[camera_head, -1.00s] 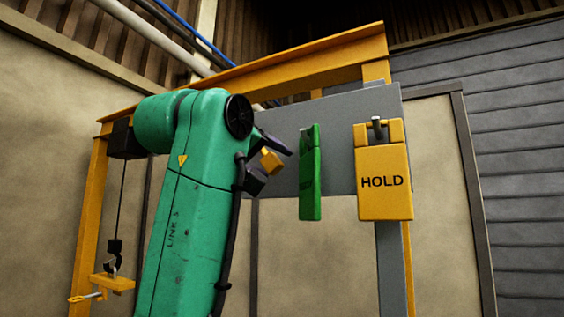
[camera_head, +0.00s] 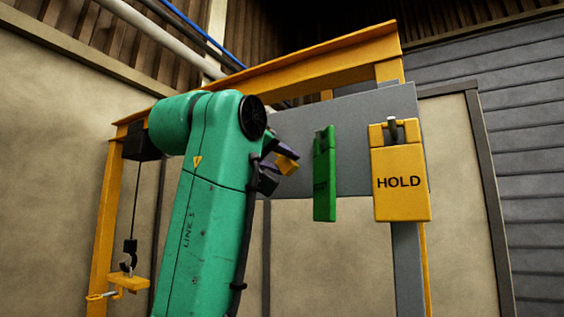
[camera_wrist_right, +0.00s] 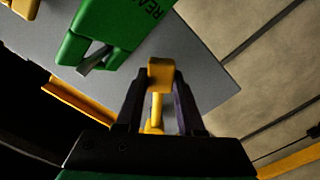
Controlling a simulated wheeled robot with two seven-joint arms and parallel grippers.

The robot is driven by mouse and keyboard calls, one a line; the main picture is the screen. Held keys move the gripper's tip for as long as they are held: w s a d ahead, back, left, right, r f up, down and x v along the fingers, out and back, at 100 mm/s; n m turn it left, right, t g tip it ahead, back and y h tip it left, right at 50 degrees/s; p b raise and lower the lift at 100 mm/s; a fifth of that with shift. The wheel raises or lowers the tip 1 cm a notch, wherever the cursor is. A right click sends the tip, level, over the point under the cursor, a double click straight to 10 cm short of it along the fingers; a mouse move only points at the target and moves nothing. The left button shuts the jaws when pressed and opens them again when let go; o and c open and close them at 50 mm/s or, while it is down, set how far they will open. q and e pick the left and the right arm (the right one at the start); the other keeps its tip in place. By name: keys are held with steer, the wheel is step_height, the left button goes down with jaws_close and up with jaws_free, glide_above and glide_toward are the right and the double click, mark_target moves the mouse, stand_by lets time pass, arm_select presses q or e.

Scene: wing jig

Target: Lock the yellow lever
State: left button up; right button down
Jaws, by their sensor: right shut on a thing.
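In the head view my green forearm hides the lever's mount. My left gripper is in neither view.
A grey panel (camera_head: 365,125) hangs under a yellow gantry beam (camera_head: 290,72). A green tag (camera_head: 324,180) and a yellow HOLD tag (camera_head: 401,183) hang at its front; the green tag is close above the gripper in the wrist view (camera_wrist_right: 112,28). A hook with a yellow clamp (camera_head: 128,283) hangs left.

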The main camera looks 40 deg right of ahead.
steer(key=shift+d+f, duration=0.1)
steer(key=shift+f, duration=0.1)
stand_by(0.6)
steer(key=shift+s+d+r+n, duration=0.1)
steer(key=shift+s+r+n, duration=0.3)
steer(key=shift+n, duration=0.4)
steer(key=c, duration=0.6)
jaws_free()
steer(key=shift+c, duration=0.2)
steer(key=shift+o, duration=0.6)
steer(key=shift+d, duration=0.45)
steer(key=v, duration=1.4)
steer(key=shift+a, duration=0.3)
